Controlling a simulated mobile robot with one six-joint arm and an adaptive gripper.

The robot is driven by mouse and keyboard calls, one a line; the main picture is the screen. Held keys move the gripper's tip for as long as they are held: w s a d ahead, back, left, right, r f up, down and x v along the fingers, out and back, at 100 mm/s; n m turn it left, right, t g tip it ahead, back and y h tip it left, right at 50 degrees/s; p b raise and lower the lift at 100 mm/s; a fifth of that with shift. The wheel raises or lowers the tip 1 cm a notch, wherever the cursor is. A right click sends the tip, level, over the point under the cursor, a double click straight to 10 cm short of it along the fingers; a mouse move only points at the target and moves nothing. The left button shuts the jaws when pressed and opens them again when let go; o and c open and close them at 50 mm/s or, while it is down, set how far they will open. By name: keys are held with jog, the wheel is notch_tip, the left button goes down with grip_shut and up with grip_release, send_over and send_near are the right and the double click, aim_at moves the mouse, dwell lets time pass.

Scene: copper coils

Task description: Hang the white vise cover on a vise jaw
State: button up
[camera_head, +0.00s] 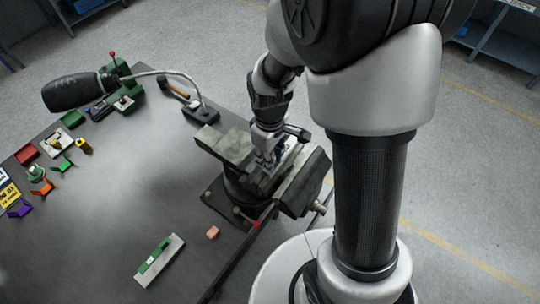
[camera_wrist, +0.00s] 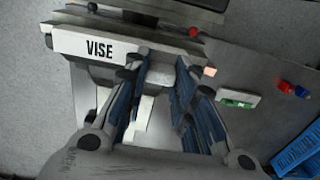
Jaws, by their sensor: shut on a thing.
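The white vise cover (camera_wrist: 84,44), lettered "VISE", shows in the wrist view. It runs along the vise jaws (camera_wrist: 125,20), and its right part is partly hidden by my fingers. My gripper (camera_wrist: 167,65), with blue finger pads, is shut on the cover. The fingers hide the exact grip. In the head view my gripper (camera_head: 268,160) points down right over the grey vise (camera_head: 228,146), between its jaws. The cover is not clear there. I cannot tell whether the cover rests on a jaw or is held just above it.
The vise sits at the right edge of the dark table (camera_head: 120,225). A green-and-white piece (camera_head: 160,260) and a small pinkish block (camera_head: 212,232) lie in front of it. A lamp (camera_head: 75,93) and several small coloured parts occupy the left side. The table's middle is clear.

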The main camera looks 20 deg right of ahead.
jog(key=shift+f+b, duration=1.1)
jog(key=shift+f, duration=0.2)
dwell(1.4)
jog(key=o, duration=1.1)
jog(key=shift+o, duration=0.2)
jog(key=shift+r, duration=0.15)
jog(key=shift+r+p, duration=3.1)
jog(key=shift+r, duration=0.85)
jog(key=shift+b, duration=0.6)
